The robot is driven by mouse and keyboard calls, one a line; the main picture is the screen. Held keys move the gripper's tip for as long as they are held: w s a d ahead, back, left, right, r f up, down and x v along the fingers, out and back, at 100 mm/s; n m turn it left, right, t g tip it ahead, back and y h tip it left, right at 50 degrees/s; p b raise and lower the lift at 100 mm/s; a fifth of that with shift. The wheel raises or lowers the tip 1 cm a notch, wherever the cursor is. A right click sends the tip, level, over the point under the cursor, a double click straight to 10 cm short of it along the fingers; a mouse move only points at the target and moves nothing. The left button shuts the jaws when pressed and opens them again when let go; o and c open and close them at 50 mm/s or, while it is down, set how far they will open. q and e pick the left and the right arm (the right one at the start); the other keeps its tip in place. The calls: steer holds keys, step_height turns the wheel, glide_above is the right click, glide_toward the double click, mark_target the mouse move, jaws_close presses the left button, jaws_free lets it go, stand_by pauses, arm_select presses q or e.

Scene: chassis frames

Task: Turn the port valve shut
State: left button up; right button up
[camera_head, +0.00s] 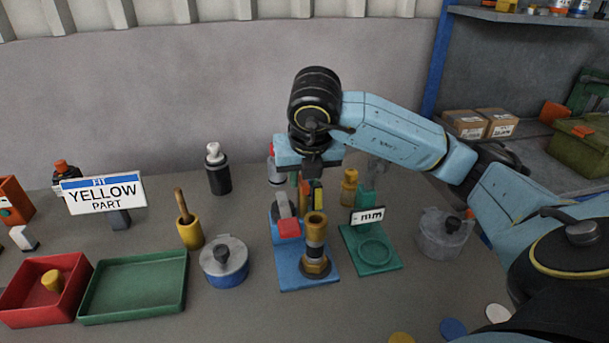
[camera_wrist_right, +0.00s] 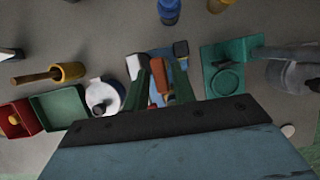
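A blue fixture (camera_head: 290,273) stands on the table in the middle of the head view. It carries an upright brass fitting (camera_head: 316,240), a grey part and a red block (camera_head: 289,228). I cannot tell for sure which part is the port valve's handle. My right gripper (camera_head: 311,200) points down just behind and above the fixture, partly hidden by the brass fitting. In the right wrist view its two fingers (camera_wrist_right: 160,72) are apart, with a reddish-brown bar (camera_wrist_right: 158,80) showing between them. Contact cannot be made out. My left gripper is in neither view.
A green stand (camera_head: 385,262) with a small sign is just right of the fixture. A blue-and-white lidded pot (camera_head: 224,264), a yellow mortar (camera_head: 189,231), a green tray (camera_head: 134,288) and a red bin (camera_head: 36,300) lie left. A clear lidded pot (camera_head: 442,238) stands right.

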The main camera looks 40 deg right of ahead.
steer(key=shift+o, duration=0.8)
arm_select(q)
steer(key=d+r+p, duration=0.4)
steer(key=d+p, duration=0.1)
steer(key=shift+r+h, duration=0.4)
arm_select(e)
steer(key=v, duration=1.3)
steer(key=shift+r, duration=0.2)
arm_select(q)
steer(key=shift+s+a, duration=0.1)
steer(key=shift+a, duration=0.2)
